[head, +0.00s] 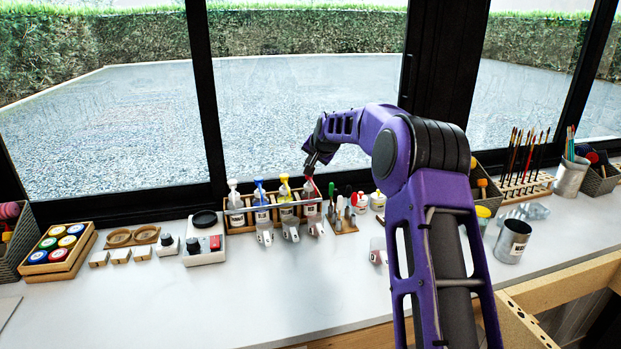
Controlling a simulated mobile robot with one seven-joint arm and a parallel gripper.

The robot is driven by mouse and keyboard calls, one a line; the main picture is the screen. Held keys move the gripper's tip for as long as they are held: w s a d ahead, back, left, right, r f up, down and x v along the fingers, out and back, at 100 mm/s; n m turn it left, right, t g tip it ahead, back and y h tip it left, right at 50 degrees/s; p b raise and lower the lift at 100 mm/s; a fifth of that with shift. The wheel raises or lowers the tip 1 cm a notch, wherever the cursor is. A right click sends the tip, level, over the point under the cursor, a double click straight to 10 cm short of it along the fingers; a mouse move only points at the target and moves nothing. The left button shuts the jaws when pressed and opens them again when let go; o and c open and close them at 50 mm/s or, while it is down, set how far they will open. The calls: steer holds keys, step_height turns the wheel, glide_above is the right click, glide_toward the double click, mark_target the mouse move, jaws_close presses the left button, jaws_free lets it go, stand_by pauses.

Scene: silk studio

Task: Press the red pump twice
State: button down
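The red pump (308,190) is the rightmost of the pump bottles in a wooden rack (238,227) by the window. Its top is partly hidden by my gripper (309,171). My gripper points down right over the red pump, at or just above its head; I cannot tell whether they touch. The fingers are too small and dark to tell open from shut. To the left in the same rack stand the yellow pump (284,190), the blue pump (259,193) and the white pump (234,196).
Small clear cups (265,236) stand before the rack. A tool block (342,224) and small bottles (377,201) are close on its right. A tray with a black lid (204,244) is on its left. The front of the white counter (200,310) is clear.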

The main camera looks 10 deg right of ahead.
steer(key=shift+f+b, duration=0.6)
steer(key=shift+f, duration=0.4)
stand_by(0.6)
steer(key=shift+r, duration=0.15)
steer(key=shift+r+p, duration=0.9)
steer(key=shift+r, duration=0.3)
step_height(320, 180, up, 6)
steer(key=p, duration=0.4)
steer(key=shift+r, duration=0.1)
